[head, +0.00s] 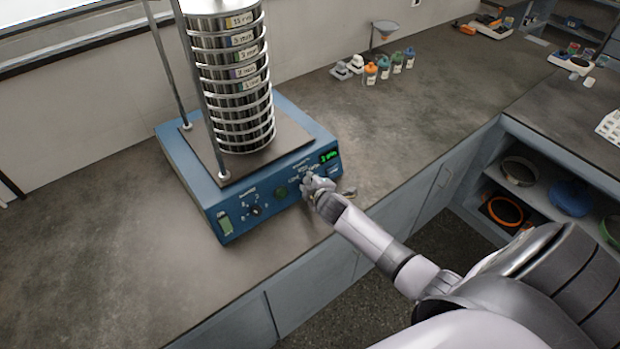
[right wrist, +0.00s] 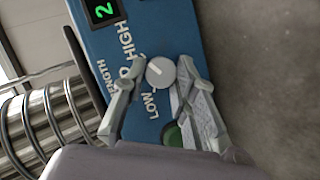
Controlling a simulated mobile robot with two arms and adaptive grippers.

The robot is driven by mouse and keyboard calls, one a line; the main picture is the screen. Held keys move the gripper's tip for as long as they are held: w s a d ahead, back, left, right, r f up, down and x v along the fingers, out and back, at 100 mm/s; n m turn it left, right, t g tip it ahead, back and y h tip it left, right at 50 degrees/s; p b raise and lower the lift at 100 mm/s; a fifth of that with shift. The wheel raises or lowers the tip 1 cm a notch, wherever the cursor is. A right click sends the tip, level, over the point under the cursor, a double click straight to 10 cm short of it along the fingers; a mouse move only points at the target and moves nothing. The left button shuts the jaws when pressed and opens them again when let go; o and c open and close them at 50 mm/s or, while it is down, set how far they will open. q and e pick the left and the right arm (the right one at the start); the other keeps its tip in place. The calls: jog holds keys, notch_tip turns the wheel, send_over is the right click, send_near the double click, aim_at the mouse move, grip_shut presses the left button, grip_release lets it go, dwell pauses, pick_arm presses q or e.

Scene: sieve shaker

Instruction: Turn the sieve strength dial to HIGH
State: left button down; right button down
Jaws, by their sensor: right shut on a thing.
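The blue sieve shaker base (head: 228,220) stands on the grey counter, its front panel facing me. In the right wrist view the grey round strength dial (right wrist: 161,72) sits between LOW and HIGH labels, with a middle label partly covered by a finger. A pale mark on the dial slants toward the upper left; its exact setting is unclear. My right gripper (right wrist: 163,88) is shut on the dial, one finger on each side. In the head view my right gripper (head: 314,186) hides the dial. My left gripper is not in view.
A tall sieve stack (head: 235,85) stands on the shaker between rods. A second black dial (head: 254,210) and a green button (head: 281,192) are left of my gripper; a green display (head: 328,156) is above it. Small bottles (head: 384,68) stand farther back.

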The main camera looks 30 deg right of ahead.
jog(key=shift+d+m, duration=0.1)
jog(key=shift+m, duration=0.3)
jog(key=c, duration=1.3)
grip_release()
jog(key=v, duration=1.2)
jog(key=shift+r, duration=0.2)
jog(key=shift+d, duration=0.15)
